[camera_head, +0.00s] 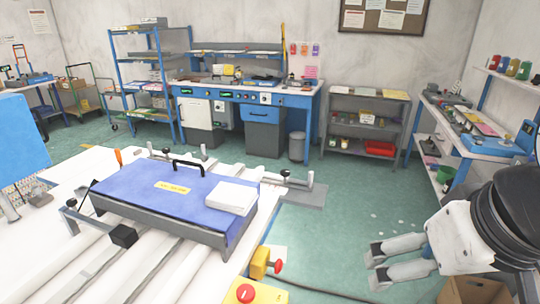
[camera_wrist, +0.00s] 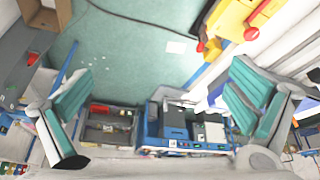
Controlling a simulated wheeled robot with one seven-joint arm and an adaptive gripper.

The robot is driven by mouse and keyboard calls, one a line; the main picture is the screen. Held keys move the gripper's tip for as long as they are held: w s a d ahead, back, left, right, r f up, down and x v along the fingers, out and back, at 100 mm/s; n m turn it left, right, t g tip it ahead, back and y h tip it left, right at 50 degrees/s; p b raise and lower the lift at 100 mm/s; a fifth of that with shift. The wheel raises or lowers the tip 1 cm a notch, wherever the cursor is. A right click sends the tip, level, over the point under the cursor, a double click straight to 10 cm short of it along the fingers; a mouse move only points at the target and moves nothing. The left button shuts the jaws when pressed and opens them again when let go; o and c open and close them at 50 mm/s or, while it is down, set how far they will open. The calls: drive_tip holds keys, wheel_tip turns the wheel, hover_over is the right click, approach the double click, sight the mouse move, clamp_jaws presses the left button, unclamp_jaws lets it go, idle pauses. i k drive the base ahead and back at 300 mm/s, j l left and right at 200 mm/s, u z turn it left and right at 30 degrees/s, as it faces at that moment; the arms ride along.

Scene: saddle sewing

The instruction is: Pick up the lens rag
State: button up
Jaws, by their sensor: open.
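A white, flat, folded-looking stack (camera_head: 232,198) lies on the right part of a blue-topped case (camera_head: 140,190); it may be the lens rag, but I cannot tell for sure. The case has a black handle and a yellow label, and sits on the white machine table. My gripper (camera_head: 377,265) is at the lower right in the head view, over the floor and well apart from the case. Its two fingers are spread with nothing between them. In the wrist view the open fingers (camera_wrist: 160,88) frame the floor and far furniture; the white stack cannot be made out there.
A yellow control box with a red knob (camera_head: 262,264) stands at the table's right edge, near a red button (camera_head: 245,292). Metal clamps (camera_head: 297,179) stick out around the case. A cardboard box (camera_head: 478,291) is below my arm.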

sight(237, 199)
drive_tip(key=i+l+u, duration=0.2)
drive_tip(key=u, duration=0.2)
drive_tip(key=i+l+u, duration=0.55)
drive_tip(key=l+u, duration=0.2)
